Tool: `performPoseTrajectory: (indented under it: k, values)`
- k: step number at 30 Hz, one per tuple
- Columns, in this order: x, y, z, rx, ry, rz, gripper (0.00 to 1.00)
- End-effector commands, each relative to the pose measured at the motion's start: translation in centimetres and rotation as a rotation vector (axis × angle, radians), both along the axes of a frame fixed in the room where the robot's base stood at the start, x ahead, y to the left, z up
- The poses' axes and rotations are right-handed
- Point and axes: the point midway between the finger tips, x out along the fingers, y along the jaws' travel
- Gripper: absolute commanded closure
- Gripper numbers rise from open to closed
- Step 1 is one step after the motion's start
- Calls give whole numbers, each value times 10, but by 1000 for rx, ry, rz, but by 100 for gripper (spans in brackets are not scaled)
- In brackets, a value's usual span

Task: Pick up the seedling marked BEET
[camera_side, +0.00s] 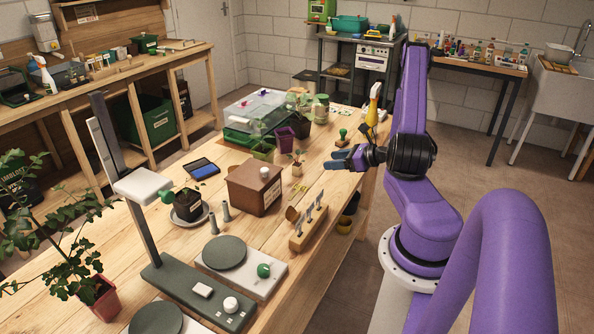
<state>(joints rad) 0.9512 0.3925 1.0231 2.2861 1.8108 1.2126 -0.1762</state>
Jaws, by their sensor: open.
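My gripper (338,159), with blue fingers, is open and empty above the right part of the bench, pointing left. Several potted seedlings stand left of it: a small tan pot (297,169), a green pot (262,152), a purple pot (284,139) and a dark pot (300,128). The tan pot is the closest in the picture, apart from the fingers. I cannot read BEET on any pot, so I cannot tell which seedling bears that mark.
A brown box (247,190) and a wooden rack with upright tags (299,240) stand nearer the camera. A dark pot (187,207) sits on a saucer at left. A yellow bottle (372,112) and a green-knobbed stamp (342,136) stand behind the gripper.

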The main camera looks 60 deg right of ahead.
Motion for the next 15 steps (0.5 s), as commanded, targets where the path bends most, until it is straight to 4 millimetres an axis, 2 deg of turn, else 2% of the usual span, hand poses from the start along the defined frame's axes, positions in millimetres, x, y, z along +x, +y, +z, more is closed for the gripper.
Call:
performPoseTrajectory:
  k: [9, 15]
  values:
    - [57, 5, -24, 0, 0, 8, 40]
    - [85, 6, -35, -1, 0, 7, 40]
